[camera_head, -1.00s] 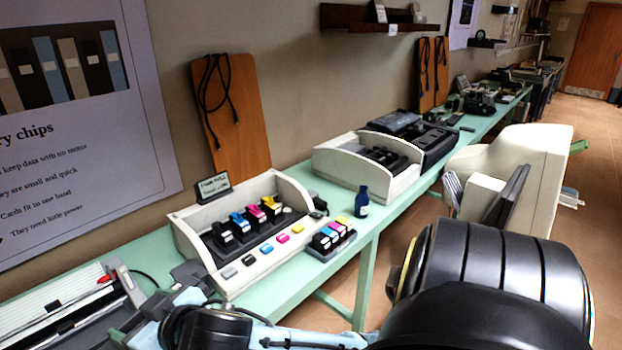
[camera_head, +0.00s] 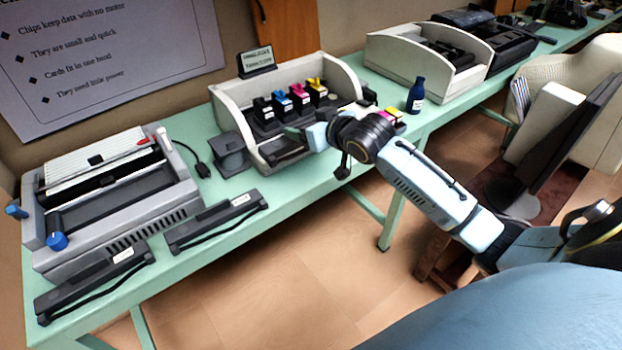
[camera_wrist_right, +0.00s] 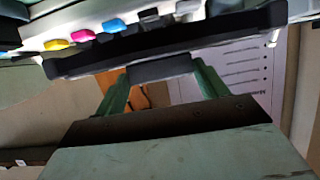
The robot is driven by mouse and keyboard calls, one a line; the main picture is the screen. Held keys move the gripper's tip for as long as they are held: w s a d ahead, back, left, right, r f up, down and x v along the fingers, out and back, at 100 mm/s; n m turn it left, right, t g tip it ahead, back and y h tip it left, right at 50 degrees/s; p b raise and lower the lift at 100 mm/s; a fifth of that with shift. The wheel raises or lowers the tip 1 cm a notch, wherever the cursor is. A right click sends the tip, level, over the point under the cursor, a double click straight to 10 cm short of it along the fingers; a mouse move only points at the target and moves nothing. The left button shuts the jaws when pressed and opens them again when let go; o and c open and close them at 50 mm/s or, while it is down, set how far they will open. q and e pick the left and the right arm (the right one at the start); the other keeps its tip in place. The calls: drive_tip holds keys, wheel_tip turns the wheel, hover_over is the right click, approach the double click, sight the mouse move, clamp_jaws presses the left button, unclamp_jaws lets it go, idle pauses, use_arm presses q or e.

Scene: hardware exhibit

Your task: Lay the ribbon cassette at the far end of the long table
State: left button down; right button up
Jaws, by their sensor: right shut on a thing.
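My right gripper (camera_head: 296,134) is over the long green table (camera_head: 262,205), in front of the white cartridge tray. It is shut on a dark, long ribbon cassette (camera_head: 287,157), partly hidden by the tray and the wrist. In the right wrist view the cassette (camera_wrist_right: 190,42) is a black bar across the top, its grey middle between the green fingers (camera_wrist_right: 160,85). Two similar dark cassettes with white labels lie on the near left of the table, one at the middle (camera_head: 217,222) and one at the corner (camera_head: 93,283). My left gripper is out of view.
The white cartridge tray (camera_head: 226,110), a dark blue bottle (camera_head: 416,96) and a second white tray (camera_head: 392,62) stand along the table. A monitor (camera_head: 570,120) and cream chair stand right. Floor in front is open.

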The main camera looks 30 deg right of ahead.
drive_tip(key=f, duration=0.1)
drive_tip(key=f+b, duration=0.1)
drive_tip(key=f, duration=0.1)
drive_tip(key=d+f, duration=0.1)
drive_tip(key=f, duration=0.1)
drive_tip(key=shift+w+f, duration=0.25)
drive_tip(key=shift+f+b, duration=0.35)
drive_tip(key=shift+f, duration=0.25)
wheel_tip(320, 180, down, 3)
drive_tip(key=shift+f+b, duration=0.1)
drive_tip(key=shift+b, duration=0.4)
drive_tip(key=shift+f, duration=0.1)
drive_tip(key=o, duration=1)
drive_tip(key=shift+f, duration=0.1)
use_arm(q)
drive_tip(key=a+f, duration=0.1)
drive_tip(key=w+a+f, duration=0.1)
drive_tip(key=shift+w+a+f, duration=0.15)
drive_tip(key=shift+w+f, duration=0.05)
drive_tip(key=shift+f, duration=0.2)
